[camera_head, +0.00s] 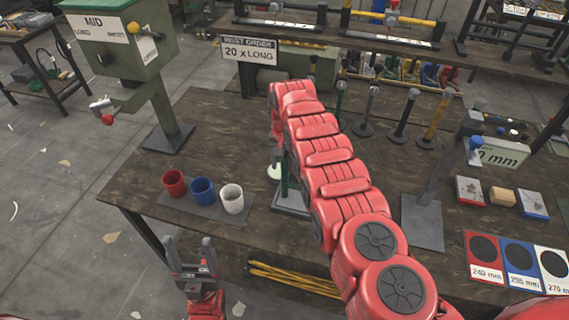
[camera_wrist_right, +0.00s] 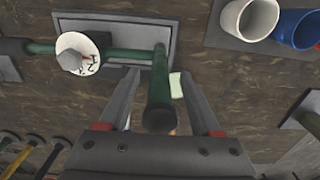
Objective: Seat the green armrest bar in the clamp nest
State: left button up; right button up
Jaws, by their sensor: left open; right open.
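A green bar (camera_wrist_right: 160,88) stands between the fingers of my right gripper (camera_wrist_right: 156,80) in the right wrist view, its dark round end toward the camera. The fingers are open on either side of it; I cannot tell if they touch it. A green crosspiece (camera_wrist_right: 125,54) with a white marked dial (camera_wrist_right: 80,62) runs left from its far end, over a grey plate (camera_wrist_right: 110,22). In the head view the green bar (camera_head: 285,178) rises from the grey plate (camera_head: 291,208), partly hidden by my right arm. My left gripper (camera_head: 192,258) is open and empty before the table. I cannot clearly identify the clamp nest.
Red (camera_head: 174,183), blue (camera_head: 202,191) and white (camera_head: 232,199) cups stand left of the plate. Upright bars (camera_head: 405,115) on round bases stand behind. A grey stand (camera_head: 423,220) is at right. A green press (camera_head: 125,45) stands at the table's left corner.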

jog(key=shift+r, duration=0.1)
notch_tip(320, 180, up, 11)
jog(key=b, duration=0.3)
jog(key=shift+w+r, duration=0.1)
notch_tip(320, 180, up, 6)
jog(key=p, duration=0.5)
jog(key=shift+p, duration=0.4)
